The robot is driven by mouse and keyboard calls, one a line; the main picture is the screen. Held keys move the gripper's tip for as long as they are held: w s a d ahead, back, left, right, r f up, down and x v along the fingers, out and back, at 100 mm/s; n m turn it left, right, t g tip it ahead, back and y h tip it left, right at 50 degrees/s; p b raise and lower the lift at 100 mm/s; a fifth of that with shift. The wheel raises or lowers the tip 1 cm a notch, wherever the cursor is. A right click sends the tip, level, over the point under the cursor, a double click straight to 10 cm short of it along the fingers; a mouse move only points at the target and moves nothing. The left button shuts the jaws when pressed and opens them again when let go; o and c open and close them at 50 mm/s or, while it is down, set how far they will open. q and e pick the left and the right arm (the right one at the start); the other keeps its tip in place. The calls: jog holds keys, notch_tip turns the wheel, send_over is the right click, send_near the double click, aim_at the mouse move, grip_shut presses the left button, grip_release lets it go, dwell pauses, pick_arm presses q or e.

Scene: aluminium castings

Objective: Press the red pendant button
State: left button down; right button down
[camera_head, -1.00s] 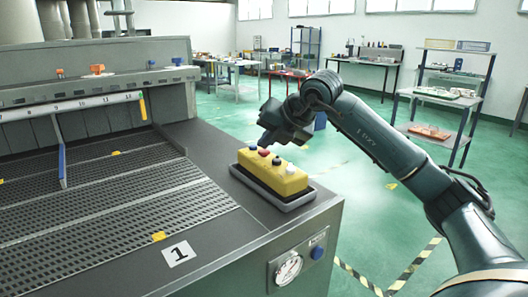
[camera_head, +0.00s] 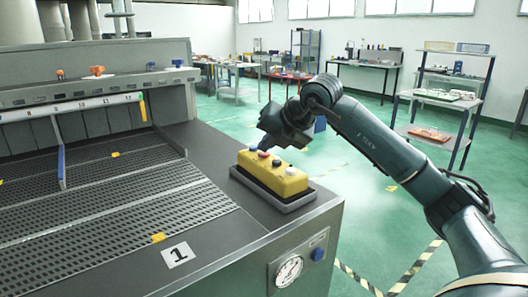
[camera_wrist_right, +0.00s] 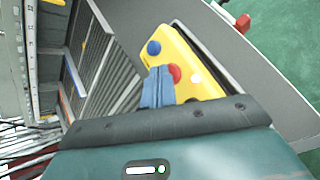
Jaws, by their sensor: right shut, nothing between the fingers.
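The yellow pendant (camera_head: 272,179) lies in a grey tray on the corner of the machine top, with a row of buttons along it. The red button (camera_head: 263,154) is between a blue button and a black one. My right gripper (camera_head: 268,144) is shut and empty, pointing down just above the red button. In the right wrist view the blue-grey fingers (camera_wrist_right: 158,88) overlap the left edge of the red button (camera_wrist_right: 175,73). I cannot tell whether they touch it. The blue button (camera_wrist_right: 153,47) is clear of them. My left gripper is not in view.
The grey tray (camera_head: 290,208) rims the pendant. A pressure gauge (camera_head: 289,270) is on the front. Open green floor lies right; shelves (camera_head: 440,95) stand behind.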

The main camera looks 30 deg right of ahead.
aim_at(267, 155)
jog(key=shift+r+p, duration=0.55)
jog(key=shift+r, duration=0.2)
notch_tip(267, 155, up, 5)
jog(key=p, duration=0.4)
jog(key=shift+r, duration=0.1)
dwell(0.6)
